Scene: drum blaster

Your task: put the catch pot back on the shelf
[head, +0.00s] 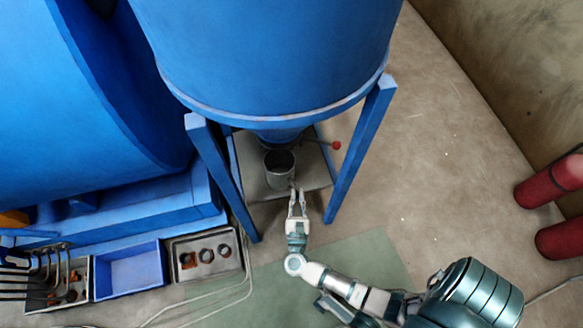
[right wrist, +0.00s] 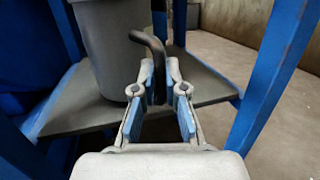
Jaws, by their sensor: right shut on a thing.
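The catch pot (head: 279,171) is a grey metal cup standing upright, its open top facing up, under the blue hopper. It sits over or on the grey shelf (head: 252,182) between the blue legs; I cannot tell if it touches. In the right wrist view the pot (right wrist: 108,45) is at upper left, with a dark bent handle (right wrist: 152,50) on its right side. My right gripper (head: 296,191) reaches in from the front, and its fingers (right wrist: 160,88) are shut on the handle. My left gripper is not in view.
Blue legs (head: 361,147) flank the shelf. A lever with a red knob (head: 336,145) sticks out above it at right. Blue bin (head: 130,272) and parts tray (head: 205,256) lie at lower left, with hoses on the floor.

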